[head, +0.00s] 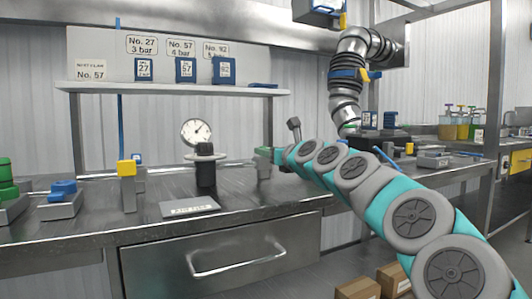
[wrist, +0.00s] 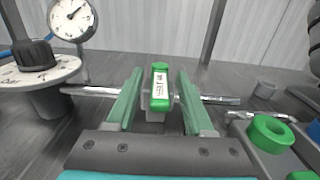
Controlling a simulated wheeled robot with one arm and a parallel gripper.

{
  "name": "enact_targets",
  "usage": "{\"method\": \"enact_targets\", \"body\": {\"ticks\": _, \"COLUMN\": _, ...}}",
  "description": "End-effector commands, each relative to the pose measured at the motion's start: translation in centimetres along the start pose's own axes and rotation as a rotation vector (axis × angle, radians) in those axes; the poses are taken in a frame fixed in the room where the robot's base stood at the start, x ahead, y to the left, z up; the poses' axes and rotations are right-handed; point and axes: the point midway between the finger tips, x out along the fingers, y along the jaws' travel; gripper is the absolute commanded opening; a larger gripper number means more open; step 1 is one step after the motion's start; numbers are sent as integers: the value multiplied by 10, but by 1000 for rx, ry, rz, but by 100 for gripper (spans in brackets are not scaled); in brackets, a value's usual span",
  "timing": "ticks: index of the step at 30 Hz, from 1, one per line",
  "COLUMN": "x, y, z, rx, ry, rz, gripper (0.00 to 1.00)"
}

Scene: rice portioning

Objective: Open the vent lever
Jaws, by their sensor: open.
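The vent lever, a green labelled handle (wrist: 160,88), stands upright on a grey body on a metal pipe (wrist: 90,91) in the wrist view. Its label is too small to read with certainty. My gripper (wrist: 157,85) is open, with one green finger on each side of the handle and a visible gap on both sides. In the head view my gripper (head: 279,156) is at the bench's right part, beside a grey fitting (head: 264,168). The fingers and handle are too small there to tell apart clearly.
A pressure gauge (head: 196,132) and a black knob (head: 206,168) stand left of my gripper. A green ring (wrist: 270,133) lies close on the right in the wrist view. A yellow-topped post (head: 127,185) and a blue valve (head: 62,195) stand farther left. A shelf (head: 170,88) hangs above.

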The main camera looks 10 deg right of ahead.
Motion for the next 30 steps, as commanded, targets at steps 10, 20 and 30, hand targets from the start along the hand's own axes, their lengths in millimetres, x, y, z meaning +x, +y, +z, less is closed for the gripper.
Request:
{"method": "enact_targets", "body": {"ticks": 10, "x": 16, "y": 0, "z": 0, "rx": -1, "ry": -1, "rz": -1, "gripper": 52}}
{"method": "enact_targets", "body": {"ticks": 20, "x": 17, "y": 0, "z": 0, "rx": -1, "ry": 0, "rz": -1, "gripper": 40}}
{"method": "enact_targets", "body": {"ticks": 30, "x": 16, "y": 0, "z": 0, "rx": -1, "ry": 0, "rz": -1, "gripper": 2}}
